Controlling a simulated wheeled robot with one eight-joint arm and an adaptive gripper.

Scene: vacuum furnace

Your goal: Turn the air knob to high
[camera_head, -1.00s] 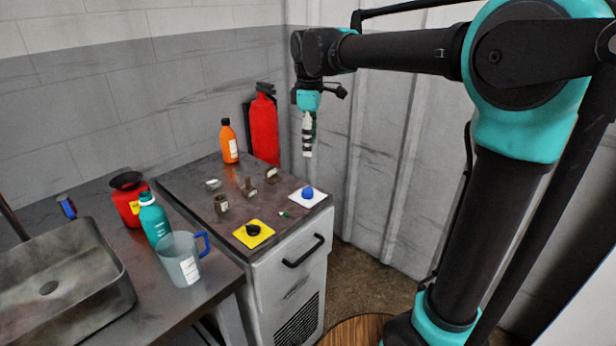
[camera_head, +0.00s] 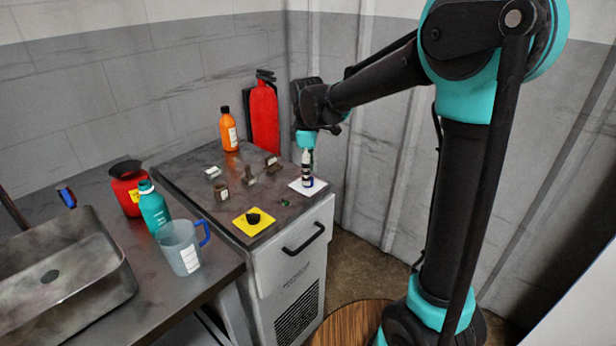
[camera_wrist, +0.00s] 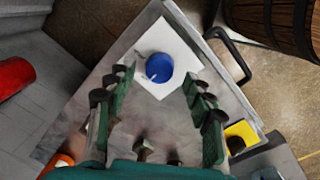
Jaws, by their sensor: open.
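A round blue knob (camera_wrist: 159,67) sits on a white square plate (camera_wrist: 180,40) on the furnace cabinet's top. In the head view my gripper hides the blue knob, and the white plate (camera_head: 296,187) shows around the fingers. A black knob (camera_head: 254,217) sits on a yellow square plate (camera_head: 242,224) nearer the front left. I cannot read which knob is labelled air. My gripper (camera_head: 307,181) points down over the white plate. In the wrist view its open fingers (camera_wrist: 158,84) are spread to either side, with the blue knob between and slightly beyond their tips. It holds nothing.
Several small brown blocks (camera_head: 249,178) stand on the cabinet top behind the knobs, with a small green button (camera_head: 285,203) in front. An orange bottle (camera_head: 229,130) and a red extinguisher (camera_head: 264,115) stand behind. A jug (camera_head: 180,250) and teal bottle (camera_head: 154,208) are at left.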

